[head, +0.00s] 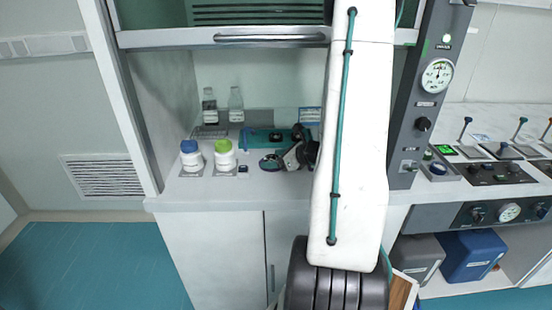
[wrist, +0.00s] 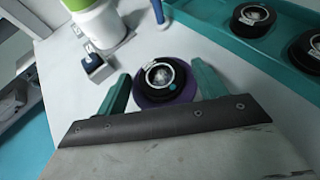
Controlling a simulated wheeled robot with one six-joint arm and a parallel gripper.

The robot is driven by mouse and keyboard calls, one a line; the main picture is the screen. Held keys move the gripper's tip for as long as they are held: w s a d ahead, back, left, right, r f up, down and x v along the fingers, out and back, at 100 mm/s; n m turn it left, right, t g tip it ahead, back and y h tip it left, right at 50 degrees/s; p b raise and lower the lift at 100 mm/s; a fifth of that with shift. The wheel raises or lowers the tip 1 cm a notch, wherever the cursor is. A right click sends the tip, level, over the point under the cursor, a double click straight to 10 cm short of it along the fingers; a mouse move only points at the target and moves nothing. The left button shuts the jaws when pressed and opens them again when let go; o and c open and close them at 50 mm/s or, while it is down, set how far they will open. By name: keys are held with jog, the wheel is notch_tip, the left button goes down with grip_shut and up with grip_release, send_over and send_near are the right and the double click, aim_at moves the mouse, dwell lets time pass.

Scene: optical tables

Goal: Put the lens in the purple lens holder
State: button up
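A black lens (wrist: 165,77) with a silver ring and clear glass sits on or in the round purple lens holder (wrist: 150,101) on the white worktop. The holder's purple rim shows around the lens. I cannot tell whether the lens is fully seated. In the head view the dark round lens (head: 271,161) is beside my gripper (head: 285,160), partly covered by it. In the wrist view my gripper (wrist: 162,86) is open, one teal finger on each side of the lens, with visible gaps between fingers and lens.
A teal tray (wrist: 225,24) with black round lenses lies at the back right. A white bottle with a green lid (head: 224,155) and one with a blue lid (head: 190,157) stand left. A small dark blue block (wrist: 91,55) is near them. Clear glass bottles (head: 236,106) stand behind.

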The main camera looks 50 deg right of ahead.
jog(key=shift+s+r, duration=0.1)
jog(key=shift+r, duration=0.15)
jog(key=v, duration=1.1)
jog(key=shift+s+r, duration=0.1)
jog(key=shift+r, duration=0.05)
jog(key=shift+a+r, duration=0.2)
jog(key=shift+a, duration=0.05)
jog(key=w+a+r+n+g+y, duration=0.25)
jog(key=a+n, duration=0.25)
jog(key=a, duration=0.3)
jog(key=w+a+r+n+g+y, duration=0.1)
jog(key=a+r+n+g, duration=0.15)
jog(key=a+n, duration=0.35)
jog(key=w+a+r+n+g+y, duration=0.15)
jog(key=a+r+n, duration=0.25)
jog(key=a, duration=0.5)
jog(key=s+a+r+n+g+h, duration=0.2)
jog(key=s+a+n, duration=0.4)
jog(key=n, duration=0.3)
jog(key=s+a+r+n+g+h, duration=0.3)
jog(key=s+a+n, duration=0.3)
jog(key=n, duration=0.4)
jog(key=shift+s+a+r+n+h, duration=0.25)
jog(key=shift+s+r+h, duration=0.2)
jog(key=shift+s+h, duration=0.4)
